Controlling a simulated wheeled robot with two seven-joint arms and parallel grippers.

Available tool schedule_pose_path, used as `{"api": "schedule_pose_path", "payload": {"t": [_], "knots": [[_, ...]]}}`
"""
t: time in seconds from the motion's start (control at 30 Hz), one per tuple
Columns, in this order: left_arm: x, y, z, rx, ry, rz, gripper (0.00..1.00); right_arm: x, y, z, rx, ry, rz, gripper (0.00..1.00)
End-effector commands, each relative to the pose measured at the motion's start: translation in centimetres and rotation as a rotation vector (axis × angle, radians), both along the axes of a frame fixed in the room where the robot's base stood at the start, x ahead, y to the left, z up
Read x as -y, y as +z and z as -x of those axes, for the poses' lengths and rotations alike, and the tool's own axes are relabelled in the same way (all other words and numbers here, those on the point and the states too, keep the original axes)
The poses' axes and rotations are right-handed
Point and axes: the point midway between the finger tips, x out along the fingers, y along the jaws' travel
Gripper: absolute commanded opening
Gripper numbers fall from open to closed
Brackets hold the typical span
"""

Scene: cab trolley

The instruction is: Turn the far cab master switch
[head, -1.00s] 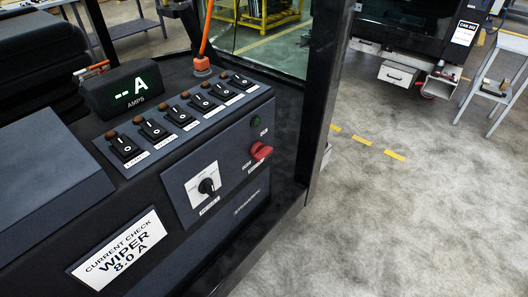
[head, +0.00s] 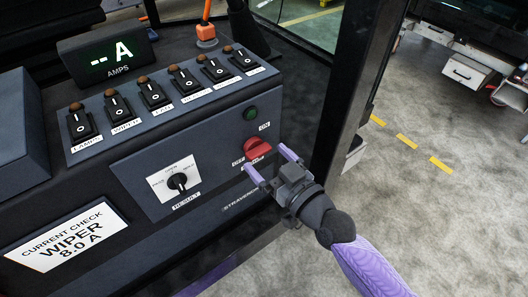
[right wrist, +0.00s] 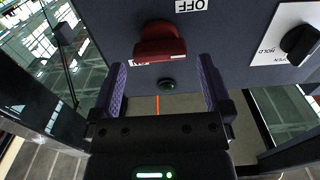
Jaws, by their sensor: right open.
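A red rotary switch (head: 257,147), labelled ON and OFF, sits at the right end of the sloped panel's front face. It also shows in the right wrist view (right wrist: 160,42), ahead of the fingers. My right gripper (head: 270,163) is open and empty, with its purple fingers spread just in front of the switch. In the right wrist view the fingers (right wrist: 161,72) are apart with nothing between them, and a gap to the switch appears to remain. The switch's lower side is partly hidden by a finger in the head view. My left gripper is not in view.
A black selector knob (head: 177,182) is left of the red switch, and a dark green lamp (head: 250,113) is above it. Several rocker switches (head: 155,92) line the panel top. A black cab post (head: 350,90) stands right. A wiper card (head: 65,235) is lower left.

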Motion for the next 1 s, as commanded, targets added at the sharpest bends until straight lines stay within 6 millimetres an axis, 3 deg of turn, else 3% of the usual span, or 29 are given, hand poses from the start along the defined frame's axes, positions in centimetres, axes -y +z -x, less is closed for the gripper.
{"api": "schedule_pose_path", "payload": {"t": [0.2,0.47,0.57,0.87,1.0], "knots": [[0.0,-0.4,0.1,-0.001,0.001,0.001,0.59,-1.4,-0.1,-1.9,-0.001,-0.001,0.001,1.0],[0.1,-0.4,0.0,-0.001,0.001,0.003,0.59,-1.5,-0.1,-2.1,-0.002,0.0,0.001,1.0],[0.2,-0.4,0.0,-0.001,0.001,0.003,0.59,-1.5,-0.1,-2.0,-0.002,-0.001,0.001,0.83],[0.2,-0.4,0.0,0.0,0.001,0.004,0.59,-1.4,-0.1,-2.0,-0.002,-0.001,0.001,0.2],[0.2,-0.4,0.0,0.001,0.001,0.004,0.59,-1.4,-0.1,-2.0,-0.005,-0.001,-0.002,0.18]]}}
